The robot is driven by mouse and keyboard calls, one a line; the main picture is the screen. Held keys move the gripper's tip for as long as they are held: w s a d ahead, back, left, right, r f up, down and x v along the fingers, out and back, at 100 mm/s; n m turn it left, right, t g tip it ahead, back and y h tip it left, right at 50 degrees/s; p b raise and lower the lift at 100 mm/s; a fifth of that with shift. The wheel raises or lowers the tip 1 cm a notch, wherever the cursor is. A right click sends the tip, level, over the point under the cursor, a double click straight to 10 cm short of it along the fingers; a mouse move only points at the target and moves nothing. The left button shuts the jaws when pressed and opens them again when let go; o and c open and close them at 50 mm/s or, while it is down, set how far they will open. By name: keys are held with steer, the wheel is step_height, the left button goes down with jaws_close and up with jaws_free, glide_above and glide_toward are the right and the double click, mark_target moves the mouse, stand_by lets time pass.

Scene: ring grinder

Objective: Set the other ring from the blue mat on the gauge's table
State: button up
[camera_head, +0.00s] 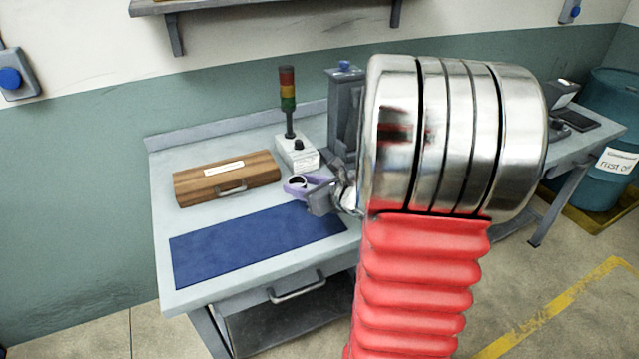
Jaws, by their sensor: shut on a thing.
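My gripper (300,186) is above the bench, just beyond the far right part of the blue mat (255,245). Its purple fingers are shut on a small ring (298,181), which shows as a dark and pale round shape. The mat is flat, and no ring shows on its visible part. A grey upright device (345,92) with a blue top stands behind my gripper; my arm hides much of it. I cannot tell whether it is the gauge, and no gauge table is clearly in view.
A wooden case (226,180) lies at the back left of the bench (162,215). A white box with a stack light (287,88) stands beside it. My arm covers the bench's middle. A dark flat item (575,119) and a blue drum (610,110) are at the right.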

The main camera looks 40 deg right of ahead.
steer(key=w+a+f+n+y, duration=0.1)
steer(key=w+a, duration=0.1)
steer(key=a, duration=0.7)
steer(key=w+a+f+n+y, duration=0.1)
steer(key=w+a, duration=0.2)
steer(key=a, duration=0.6)
steer(key=w+a+f+n+y, duration=0.1)
steer(key=w+a+y, duration=0.1)
steer(key=a, duration=0.7)
steer(key=shift+w+a+f+g, duration=0.2)
steer(key=shift+w+f+g, duration=0.15)
steer(key=shift+w+g, duration=0.05)
